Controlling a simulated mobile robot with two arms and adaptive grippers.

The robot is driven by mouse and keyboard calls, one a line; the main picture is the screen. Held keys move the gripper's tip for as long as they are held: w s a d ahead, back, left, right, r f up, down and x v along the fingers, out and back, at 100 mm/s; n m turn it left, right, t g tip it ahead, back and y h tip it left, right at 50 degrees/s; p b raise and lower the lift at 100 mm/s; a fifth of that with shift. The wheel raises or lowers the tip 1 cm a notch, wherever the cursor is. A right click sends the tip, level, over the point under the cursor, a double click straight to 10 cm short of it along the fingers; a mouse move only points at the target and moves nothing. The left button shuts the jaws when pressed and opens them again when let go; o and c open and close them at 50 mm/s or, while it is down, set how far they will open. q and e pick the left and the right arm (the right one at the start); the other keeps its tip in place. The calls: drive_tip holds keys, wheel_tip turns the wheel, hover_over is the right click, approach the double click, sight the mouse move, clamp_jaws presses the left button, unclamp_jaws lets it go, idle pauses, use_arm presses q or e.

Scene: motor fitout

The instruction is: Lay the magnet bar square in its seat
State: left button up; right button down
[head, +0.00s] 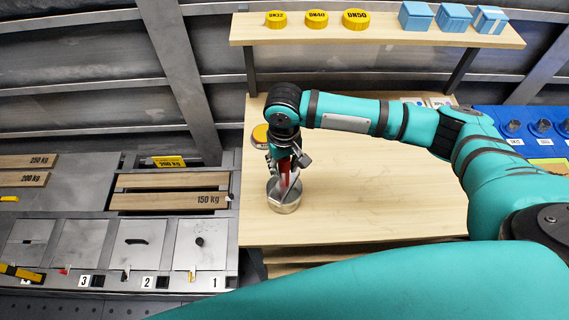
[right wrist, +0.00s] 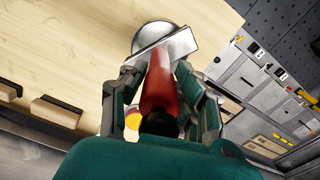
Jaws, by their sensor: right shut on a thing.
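The magnet bar is a pale silver bar (right wrist: 165,55) at the end of a red grip (right wrist: 157,90). My right gripper (head: 286,172) points down and is shut on the red grip, which shows between its fingers in the right wrist view. The silver bar slants across a round silver cup (head: 285,206) on the wooden bench. In the head view the bar's lower end is at the cup's mouth. I cannot tell whether the bar lies square or touches the seat, because the gripper and the bar hide the cup's inside. My left gripper is not in view.
A yellow-topped round thing (head: 261,135) stands behind the gripper. The bench (head: 390,190) is clear to the right. Metal drawers (head: 140,245) adjoin on the left, a blue tray (head: 515,135) on the right. A shelf (head: 375,33) above holds yellow caps and blue boxes.

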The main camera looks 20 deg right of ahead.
idle(0.3)
drive_tip(key=c, duration=0.9)
unclamp_jaws()
wheel_tip(320, 180, up, 12)
